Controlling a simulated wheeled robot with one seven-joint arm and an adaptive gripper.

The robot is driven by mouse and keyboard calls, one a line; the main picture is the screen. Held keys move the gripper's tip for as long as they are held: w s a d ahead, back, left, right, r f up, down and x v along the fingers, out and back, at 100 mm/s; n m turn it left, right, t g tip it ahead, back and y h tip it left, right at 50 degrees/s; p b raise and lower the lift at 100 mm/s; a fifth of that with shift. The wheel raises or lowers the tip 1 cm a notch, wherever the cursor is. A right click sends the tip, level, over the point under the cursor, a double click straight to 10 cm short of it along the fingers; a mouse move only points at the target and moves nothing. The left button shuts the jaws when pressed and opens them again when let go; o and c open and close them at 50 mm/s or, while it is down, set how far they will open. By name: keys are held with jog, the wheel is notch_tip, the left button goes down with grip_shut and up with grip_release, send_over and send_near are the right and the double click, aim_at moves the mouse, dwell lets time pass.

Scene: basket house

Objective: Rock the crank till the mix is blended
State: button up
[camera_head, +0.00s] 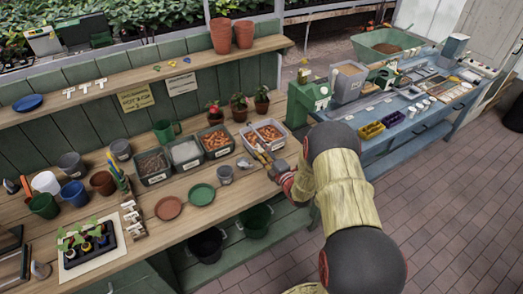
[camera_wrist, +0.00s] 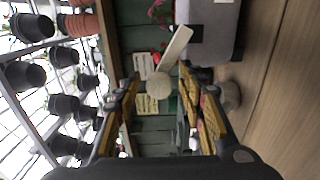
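The crank (camera_wrist: 177,46) shows in the wrist view as a pale flat arm with a round cream knob (camera_wrist: 159,86). It slants beside a grey tub (camera_wrist: 212,28) with a dark fitting on its side. My gripper (camera_wrist: 160,78) is open, with a finger on either side of the knob in the picture; I see no clear contact. In the head view my gripper (camera_head: 262,152) is over the bench, by the front of a pale two-part bin (camera_head: 246,143) with orange-brown contents. My gripper and wrist partly hide that area, and the crank is not clear there.
The wooden bench (camera_head: 190,180) holds tubs of material (camera_head: 185,153), a small grey pot (camera_head: 225,174) and green saucer (camera_head: 202,194) near my gripper. Potted plants (camera_head: 239,108) stand behind. A shelf (camera_head: 160,58) runs above. A green machine (camera_head: 308,97) stands to the right.

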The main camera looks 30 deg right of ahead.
jog(key=c, duration=0.3)
jog(key=shift+r, duration=0.1)
jog(key=c, duration=0.7)
grip_shut()
jog(key=shift+w+r, duration=0.1)
